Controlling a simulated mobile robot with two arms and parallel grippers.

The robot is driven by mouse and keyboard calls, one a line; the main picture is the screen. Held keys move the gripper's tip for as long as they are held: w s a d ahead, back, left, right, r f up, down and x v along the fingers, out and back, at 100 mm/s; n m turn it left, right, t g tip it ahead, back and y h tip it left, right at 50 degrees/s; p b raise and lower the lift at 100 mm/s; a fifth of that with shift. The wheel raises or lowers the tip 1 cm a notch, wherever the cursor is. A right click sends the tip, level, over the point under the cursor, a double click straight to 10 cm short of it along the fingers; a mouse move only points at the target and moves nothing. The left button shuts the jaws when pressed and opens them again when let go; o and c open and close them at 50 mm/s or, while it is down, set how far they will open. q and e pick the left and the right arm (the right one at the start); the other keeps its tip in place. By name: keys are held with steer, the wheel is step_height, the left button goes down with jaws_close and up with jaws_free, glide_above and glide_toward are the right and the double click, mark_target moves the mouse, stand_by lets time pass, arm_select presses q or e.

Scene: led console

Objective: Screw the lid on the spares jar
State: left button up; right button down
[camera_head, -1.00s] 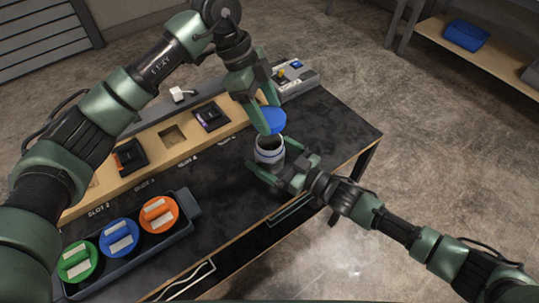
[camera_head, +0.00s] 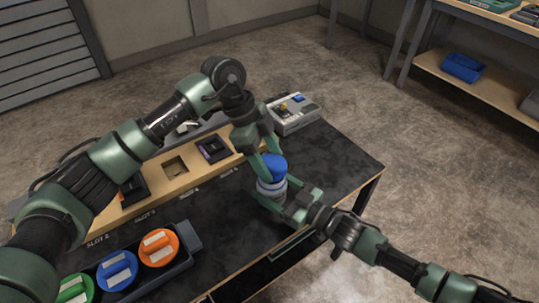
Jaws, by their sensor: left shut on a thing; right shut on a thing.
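The spares jar (camera_head: 271,189) stands on the black bench top near its right end. My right gripper (camera_head: 267,197) is shut around the jar's body from the right. The blue lid (camera_head: 273,167) is at the jar's mouth, upright and in line with it. My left gripper (camera_head: 268,158) reaches down from above and is shut on the lid. The lid appears to touch the rim, but whether the threads engage cannot be seen. The jar's mouth is hidden under the lid.
A dark tray (camera_head: 193,238) with green, blue and orange round pieces lies at the front left. A wooden slotted rack (camera_head: 150,183) runs along the back, with a grey control box (camera_head: 296,113) at its right end.

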mark_target(272, 186)
arm_select(q)
steer(key=shift+f, duration=0.1)
stand_by(0.3)
steer(key=shift+f, duration=0.8)
steer(key=shift+f, duration=0.55)
